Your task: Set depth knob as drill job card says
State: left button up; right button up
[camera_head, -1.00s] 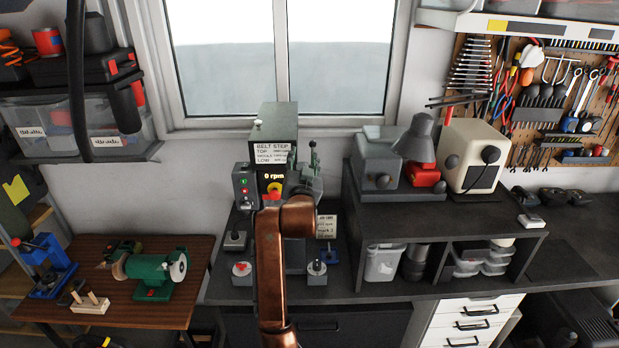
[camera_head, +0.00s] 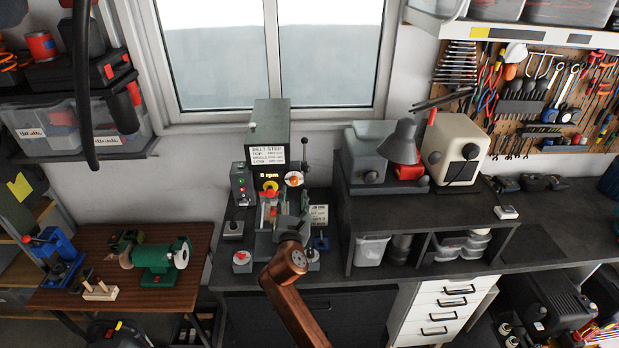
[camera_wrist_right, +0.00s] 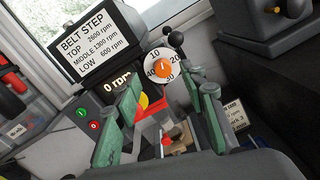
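The grey-green drill press (camera_head: 269,125) stands against the wall under the window, with a belt step chart and a "0 rpm" display. Its depth knob (camera_head: 294,179) is a white numbered dial with an orange centre; it also shows in the right wrist view (camera_wrist_right: 162,69). The job card (camera_head: 319,214) stands right of the drill; its text is mostly too small to read, and in the wrist view (camera_wrist_right: 234,114) it is partly covered. My right gripper (camera_head: 284,207) is open and empty in front of the drill, below the knob and apart from it. My left gripper is out of view.
A control box (camera_head: 240,183) with buttons stands left of the drill. A black shelf unit (camera_head: 400,207) with a lamp stands close on the right. A green bench grinder (camera_head: 155,255) is on the left table.

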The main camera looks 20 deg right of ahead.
aim_at(294, 183)
jog(key=shift+w+d+f+n+p, duration=0.2)
jog(key=shift+w+d+n, duration=0.2)
jog(key=shift+w, duration=0.7)
jog(key=shift+w+d+f+n+p, duration=0.2)
jog(key=shift+w+d+n+p, duration=0.15)
jog(key=shift+w, duration=0.75)
jog(key=shift+w+d+f+n+p, duration=0.1)
jog(key=shift+w+d+f+n, duration=0.25)
jog(key=shift+w, duration=0.75)
jog(key=shift+r, duration=0.15)
jog(key=shift+c, duration=0.5)
grip_shut()
jog(key=shift+d, duration=0.35)
jog(key=shift+a, duration=0.35)
